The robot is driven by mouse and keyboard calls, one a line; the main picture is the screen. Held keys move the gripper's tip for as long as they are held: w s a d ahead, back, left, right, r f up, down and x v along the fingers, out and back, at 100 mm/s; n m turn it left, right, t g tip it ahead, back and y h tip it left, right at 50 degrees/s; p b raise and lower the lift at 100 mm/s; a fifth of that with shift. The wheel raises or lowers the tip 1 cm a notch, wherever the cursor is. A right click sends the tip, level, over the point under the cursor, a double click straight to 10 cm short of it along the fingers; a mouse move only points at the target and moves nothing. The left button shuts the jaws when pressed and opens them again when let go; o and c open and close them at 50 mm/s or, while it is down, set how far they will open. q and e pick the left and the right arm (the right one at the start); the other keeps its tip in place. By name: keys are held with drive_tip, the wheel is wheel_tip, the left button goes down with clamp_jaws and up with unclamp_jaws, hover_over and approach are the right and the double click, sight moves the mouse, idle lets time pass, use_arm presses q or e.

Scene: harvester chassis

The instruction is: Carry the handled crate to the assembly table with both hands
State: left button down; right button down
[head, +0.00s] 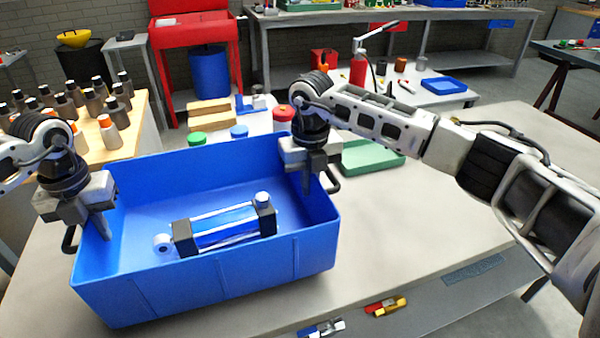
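The blue crate (215,285) sits low in the head view, at or just above a grey-white tabletop; I cannot tell whether it touches. It has a dark loop handle on its left end (69,240) and another on its right end (333,179). A blue cylinder with black end blocks (225,228) and a small white round part (162,243) lie inside. My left gripper (98,222) is at the left end wall, with a finger inside the rim. My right gripper (309,180) is likewise at the right end wall. The finger gaps are hidden.
A green tray (370,157) lies behind the crate's right end. Jars with green (197,138), blue and red lids stand behind the crate. A wooden table with several bottles (110,130) is at left. The tabletop right of the crate (420,220) is clear.

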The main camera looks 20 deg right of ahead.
sight(118, 260)
use_arm(q)
drive_tip(key=shift+w, duration=0.1)
use_arm(e)
drive_tip(key=shift+w, duration=0.1)
